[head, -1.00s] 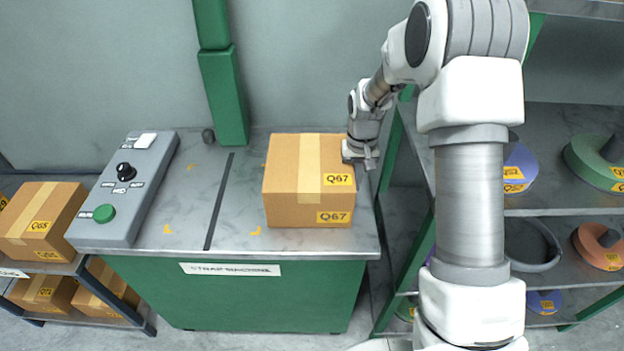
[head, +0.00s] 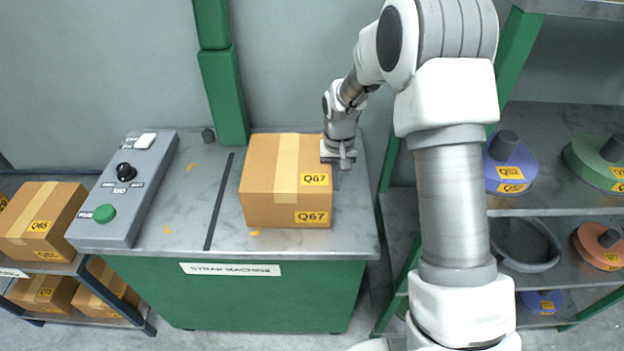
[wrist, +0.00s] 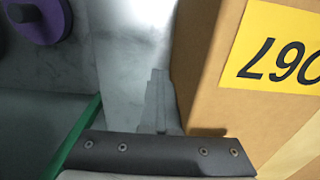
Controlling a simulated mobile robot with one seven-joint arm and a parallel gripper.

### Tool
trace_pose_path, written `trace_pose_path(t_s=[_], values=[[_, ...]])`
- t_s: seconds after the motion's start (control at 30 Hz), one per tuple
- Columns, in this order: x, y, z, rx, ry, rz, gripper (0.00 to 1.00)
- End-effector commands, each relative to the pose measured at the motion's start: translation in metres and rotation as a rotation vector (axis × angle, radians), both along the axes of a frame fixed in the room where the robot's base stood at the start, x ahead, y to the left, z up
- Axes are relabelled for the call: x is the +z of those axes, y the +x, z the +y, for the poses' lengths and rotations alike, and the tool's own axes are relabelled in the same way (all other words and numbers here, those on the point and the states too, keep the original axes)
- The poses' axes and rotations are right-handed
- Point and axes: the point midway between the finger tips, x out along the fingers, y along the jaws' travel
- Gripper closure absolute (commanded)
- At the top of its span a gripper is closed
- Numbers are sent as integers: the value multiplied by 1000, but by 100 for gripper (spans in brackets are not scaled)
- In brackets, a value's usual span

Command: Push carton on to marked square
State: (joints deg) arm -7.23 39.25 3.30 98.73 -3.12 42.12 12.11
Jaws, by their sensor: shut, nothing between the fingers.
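The brown carton (head: 262,180), labelled Q67, sits upright on the grey top of the strap machine (head: 350,225). Yellow corner marks (head: 168,229) of the marked square lie left of it, on both sides of a dark slot (head: 218,200). The carton's left edge is near the front right mark (head: 255,232), and the rear right mark is hidden. My gripper (head: 345,163) is shut and empty at the carton's right side, appearing to touch it. In the wrist view my shut fingers (wrist: 158,105) are beside the carton's face (wrist: 205,65).
A grey control box (head: 125,190) with a green button stands at the machine's left end. A green post (head: 222,95) rises at the back. A shelf of spools (head: 510,165) is on the right, and a rack of cartons (head: 40,220) on the left. The top left of the carton is clear.

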Motion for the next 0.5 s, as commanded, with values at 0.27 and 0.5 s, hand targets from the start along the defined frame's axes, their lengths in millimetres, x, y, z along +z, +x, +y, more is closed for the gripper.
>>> trace_pose_path(t_s=[0.27, 0.5], values=[[0, 0, 15, 2, 1, 0, 100], [0, 0, 28, 2, 1, -1, 100]])
